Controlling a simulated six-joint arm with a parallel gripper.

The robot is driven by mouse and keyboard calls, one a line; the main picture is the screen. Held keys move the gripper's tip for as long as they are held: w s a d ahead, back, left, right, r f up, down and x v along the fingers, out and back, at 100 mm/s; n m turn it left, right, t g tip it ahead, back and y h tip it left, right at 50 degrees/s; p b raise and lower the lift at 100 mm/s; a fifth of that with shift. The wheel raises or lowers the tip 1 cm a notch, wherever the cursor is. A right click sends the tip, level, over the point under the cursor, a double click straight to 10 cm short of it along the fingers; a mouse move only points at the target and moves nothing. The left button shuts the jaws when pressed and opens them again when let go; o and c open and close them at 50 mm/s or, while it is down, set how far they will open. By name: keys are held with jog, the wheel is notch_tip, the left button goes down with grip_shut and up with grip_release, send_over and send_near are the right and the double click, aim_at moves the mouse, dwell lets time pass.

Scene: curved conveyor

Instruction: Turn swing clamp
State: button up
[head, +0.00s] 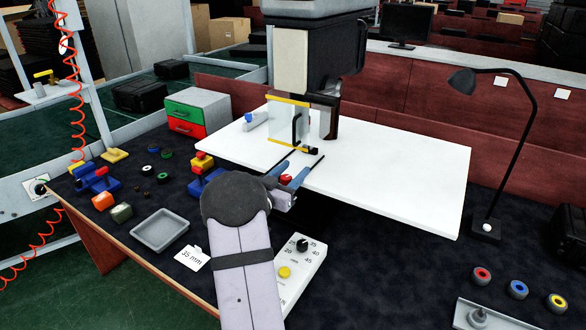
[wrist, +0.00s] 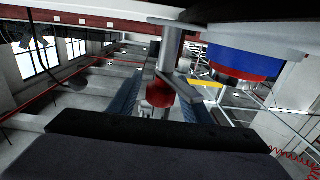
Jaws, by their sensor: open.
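The swing clamp shows a red ball knob (head: 286,179) just in front of the white table's front edge, beside the machine. In the wrist view the red knob (wrist: 160,94) sits near a grey post (wrist: 171,48), with a grey bar beside it. My gripper (head: 289,173) is open, its two blue fingers reaching toward the table edge. In the wrist view the fingers (wrist: 160,103) stand on either side of the knob. I cannot tell whether either finger touches it. My wrist hides much of the clamp in the head view.
The white machine table (head: 400,185) carries a machine with a clear guard (head: 287,120). A dial box (head: 298,262) stands right of my forearm. A grey tray (head: 160,230) and small parts lie left. A black lamp (head: 518,140) stands right. The white table's right side is clear.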

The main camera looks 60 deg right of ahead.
jog(key=shift+d, duration=0.2)
jog(key=c, duration=1)
jog(key=shift+g, duration=0.4)
jog(key=shift+s+m+g, duration=0.2)
jog(key=shift+m+g, duration=0.6)
jog(key=shift+g, duration=0.1)
